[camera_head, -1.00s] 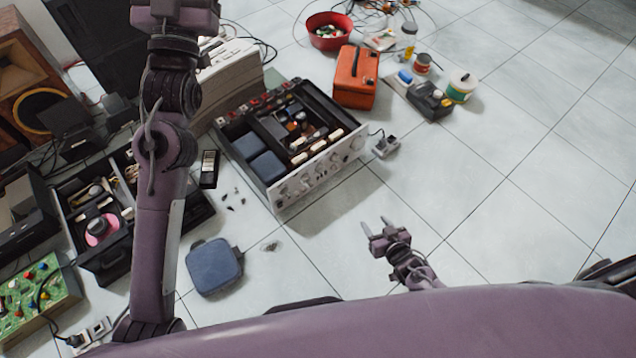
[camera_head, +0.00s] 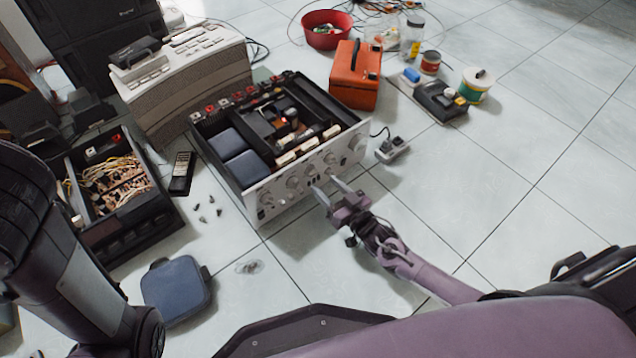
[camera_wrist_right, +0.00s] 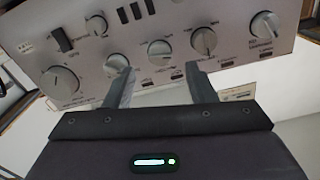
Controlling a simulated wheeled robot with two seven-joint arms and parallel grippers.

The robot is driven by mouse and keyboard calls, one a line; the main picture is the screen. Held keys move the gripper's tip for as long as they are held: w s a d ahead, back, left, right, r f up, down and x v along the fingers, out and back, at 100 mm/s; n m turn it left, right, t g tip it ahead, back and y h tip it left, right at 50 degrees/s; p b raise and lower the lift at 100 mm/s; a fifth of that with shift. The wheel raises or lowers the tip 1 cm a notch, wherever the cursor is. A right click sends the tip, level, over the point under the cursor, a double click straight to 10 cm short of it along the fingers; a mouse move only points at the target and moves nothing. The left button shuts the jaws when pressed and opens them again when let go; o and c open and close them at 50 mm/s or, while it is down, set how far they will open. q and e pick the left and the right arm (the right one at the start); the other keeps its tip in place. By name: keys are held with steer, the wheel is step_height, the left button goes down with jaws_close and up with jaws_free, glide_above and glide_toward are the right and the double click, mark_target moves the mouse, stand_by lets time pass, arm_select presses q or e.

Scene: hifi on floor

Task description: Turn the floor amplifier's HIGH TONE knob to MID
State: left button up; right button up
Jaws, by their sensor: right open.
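The floor amplifier (camera_head: 262,206) is an open-topped unit with a silver front panel carrying a row of round knobs. In the right wrist view, the panel (camera_wrist_right: 135,38) fills the top, with several silver knobs. My right gripper (camera_head: 327,187) is open just in front of the panel; its fingers (camera_wrist_right: 157,78) also show in the right wrist view. A middle knob (camera_wrist_right: 160,50) sits between and beyond the fingertips, with other knobs on either side. I cannot tell whether a finger touches the panel. The labels are too blurred to tell which knob is HIGH TONE. My left gripper is out of view.
An orange case (camera_head: 356,75) stands behind the amplifier's right side. A small grey box (camera_head: 391,149) with a cable lies right of it. A blue pouch (camera_head: 177,290) and several small dark pieces lie on the floor at front left. The tiles at right are clear.

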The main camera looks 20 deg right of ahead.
mark_target(312, 172)
steer(key=b+x, duration=0.1)
steer(key=x, duration=0.3)
steer(key=shift+b, duration=0.35)
steer(key=c, duration=1)
steer(key=shift+o, duration=0.2)
